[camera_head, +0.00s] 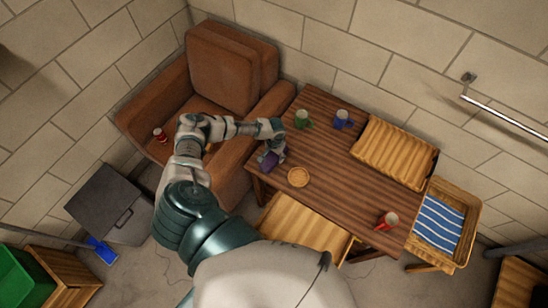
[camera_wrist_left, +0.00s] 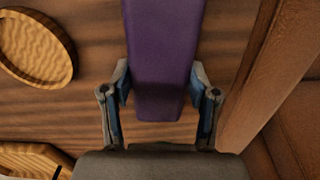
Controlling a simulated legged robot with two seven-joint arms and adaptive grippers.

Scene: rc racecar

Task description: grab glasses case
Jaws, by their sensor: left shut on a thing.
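A purple glasses case (camera_head: 267,161) is at the left end of the wooden table, seen in the head view. In the left wrist view the case (camera_wrist_left: 163,60) fills the upper middle, over the wood top. My left gripper (camera_head: 277,150) is at the case. In the wrist view the left gripper's fingers (camera_wrist_left: 160,90) are on both sides of the case, shut on it. Whether the case touches the table I cannot tell. My right gripper does not show.
A brown armchair (camera_head: 225,65) with a red can (camera_head: 160,135) is left.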

